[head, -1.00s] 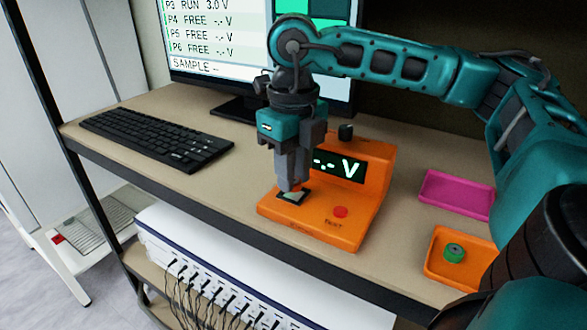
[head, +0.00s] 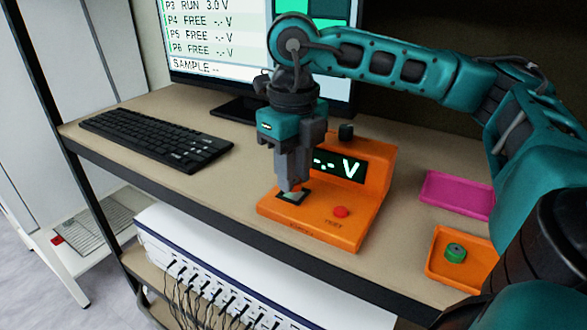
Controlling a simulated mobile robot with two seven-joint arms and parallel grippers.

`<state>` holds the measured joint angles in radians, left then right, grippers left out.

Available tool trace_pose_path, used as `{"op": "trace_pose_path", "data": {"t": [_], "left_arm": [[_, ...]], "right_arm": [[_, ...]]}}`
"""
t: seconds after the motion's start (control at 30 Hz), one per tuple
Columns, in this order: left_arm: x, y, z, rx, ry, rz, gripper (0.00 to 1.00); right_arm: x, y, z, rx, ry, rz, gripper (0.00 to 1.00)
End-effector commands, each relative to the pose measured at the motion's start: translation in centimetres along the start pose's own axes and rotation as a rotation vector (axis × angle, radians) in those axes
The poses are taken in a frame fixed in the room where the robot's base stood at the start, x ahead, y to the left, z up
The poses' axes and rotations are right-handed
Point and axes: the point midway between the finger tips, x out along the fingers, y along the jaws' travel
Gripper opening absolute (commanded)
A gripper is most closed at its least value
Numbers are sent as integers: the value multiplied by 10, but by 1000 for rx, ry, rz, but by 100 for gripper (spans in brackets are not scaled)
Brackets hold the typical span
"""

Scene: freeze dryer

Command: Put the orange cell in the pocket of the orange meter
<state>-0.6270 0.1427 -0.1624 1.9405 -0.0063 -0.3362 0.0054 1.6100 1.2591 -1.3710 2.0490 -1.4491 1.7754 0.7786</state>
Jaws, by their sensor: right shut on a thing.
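The orange meter (head: 310,226) stands on the bench, with a display reading "-.- V", a red button (head: 341,212) and a dark-rimmed pocket (head: 281,198) at its front left. My right gripper (head: 291,187) points down over this pocket, its fingers shut, with their tips at or just above it. A small pale-green patch (head: 293,195) shows at the fingertips. The fingers hide most of the held thing, so I cannot tell whether it is orange or how deep it sits. My left gripper is not in view.
An orange tray (head: 437,272) at the right holds a green round thing with a dark centre (head: 455,253). A pink tray (head: 457,195) behind it looks empty. A black keyboard (head: 155,139) lies left, with a monitor (head: 225,45) behind. A white box with cables (head: 215,262) is below.

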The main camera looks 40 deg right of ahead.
Motion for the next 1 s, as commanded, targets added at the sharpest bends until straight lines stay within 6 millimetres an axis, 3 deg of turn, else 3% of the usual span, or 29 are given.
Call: {"op": "trace_pose_path", "data": {"t": [0.77,0.8,1.0], "left_arm": [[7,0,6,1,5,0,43],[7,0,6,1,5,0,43],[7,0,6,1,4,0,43]], "right_arm": [[11,0,0,-1,0,0,9],[11,0,0,-1,0,0,27],[11,0,0,-1,0,0,46]]}}
